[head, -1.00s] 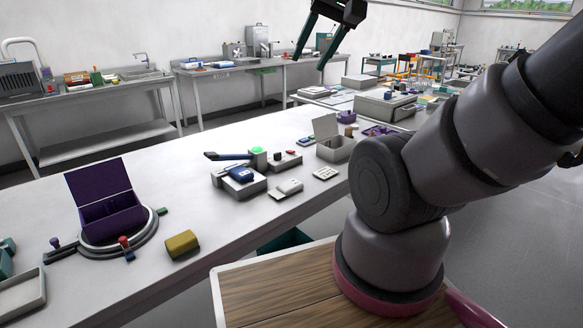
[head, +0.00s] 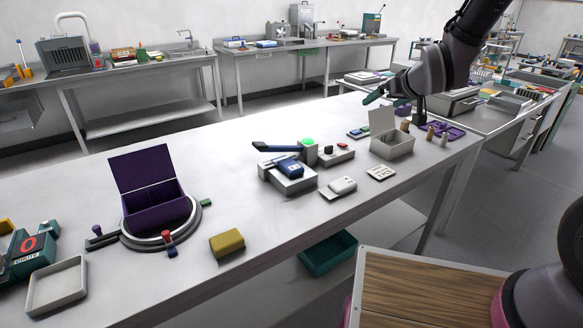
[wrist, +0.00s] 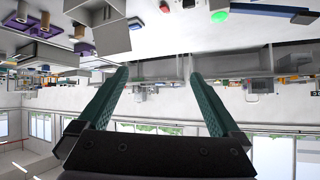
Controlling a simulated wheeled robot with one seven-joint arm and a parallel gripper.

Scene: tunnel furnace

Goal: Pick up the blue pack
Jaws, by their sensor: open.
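The blue pack (head: 290,167) lies on a grey block-like fixture (head: 287,182) near the middle of the white table (head: 200,270). A dark blue lever with a green button (head: 309,141) is just behind it. My gripper (head: 387,98) is at the back right in the head view, above and beyond the fixture and well apart from the pack. Its two teal fingers are spread, with nothing between them. The wrist view looks upside down across the room, and the open fingers (wrist: 158,75) show there too. I cannot surely make out the pack in that view.
A purple open box (head: 150,205) stands on a round base at left. A yellow block (head: 227,243), a white-grey pack (head: 339,187) and an open grey box (head: 393,146) are around the fixture. The table is bare in front of the pack's left side.

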